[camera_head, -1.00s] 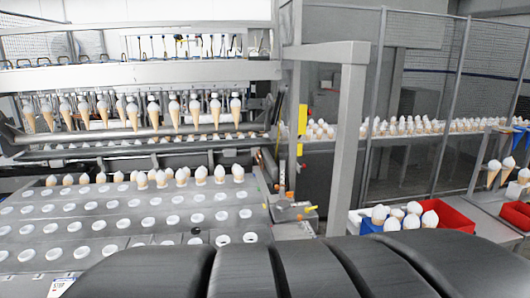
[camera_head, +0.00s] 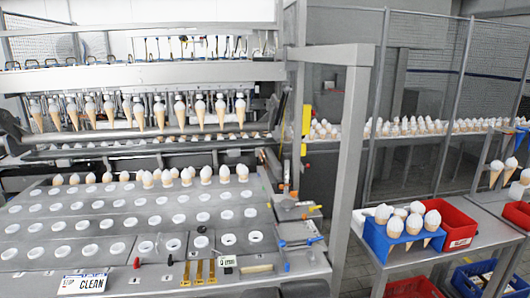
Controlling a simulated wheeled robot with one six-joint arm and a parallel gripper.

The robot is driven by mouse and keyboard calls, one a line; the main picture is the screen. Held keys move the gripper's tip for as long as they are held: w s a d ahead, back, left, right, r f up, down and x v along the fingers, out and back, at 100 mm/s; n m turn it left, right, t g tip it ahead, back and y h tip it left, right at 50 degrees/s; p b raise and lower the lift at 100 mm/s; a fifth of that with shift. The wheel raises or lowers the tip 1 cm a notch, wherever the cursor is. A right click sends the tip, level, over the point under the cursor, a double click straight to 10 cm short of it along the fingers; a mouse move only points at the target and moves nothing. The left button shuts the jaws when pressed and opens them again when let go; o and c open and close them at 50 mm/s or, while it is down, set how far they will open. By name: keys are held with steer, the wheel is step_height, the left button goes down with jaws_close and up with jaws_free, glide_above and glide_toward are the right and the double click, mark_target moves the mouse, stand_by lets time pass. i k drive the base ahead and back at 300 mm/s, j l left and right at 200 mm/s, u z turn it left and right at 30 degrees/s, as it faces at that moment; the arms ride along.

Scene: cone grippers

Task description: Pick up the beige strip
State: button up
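A small beige strip (camera_head: 257,269) lies on the front edge of the grey perforated plate (camera_head: 110,231), at the bottom middle of the head view. Nothing covers the beige strip. My gripper is not in view, so its state and distance from the strip do not show.
A white "CLEAN" sign (camera_head: 83,284) is at the front left. A grey post (camera_head: 350,160) rises further right, before a blue cone holder (camera_head: 378,240) and a red bin (camera_head: 455,228).

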mark_target(265, 267)
steer(key=i+u, duration=0.1)
steer(key=k+l, duration=0.1)
steer(key=l, duration=0.2)
steer(key=k+l, duration=0.1)
steer(key=l, duration=0.25)
steer(key=i+z, duration=0.15)
steer(key=i, duration=0.15)
steer(key=k+l+z, duration=0.2)
steer(key=i+j+z, duration=0.1)
steer(key=j+z, duration=0.6)
steer(key=j, duration=0.2)
steer(key=j+z, duration=0.3)
steer(key=j, duration=0.2)
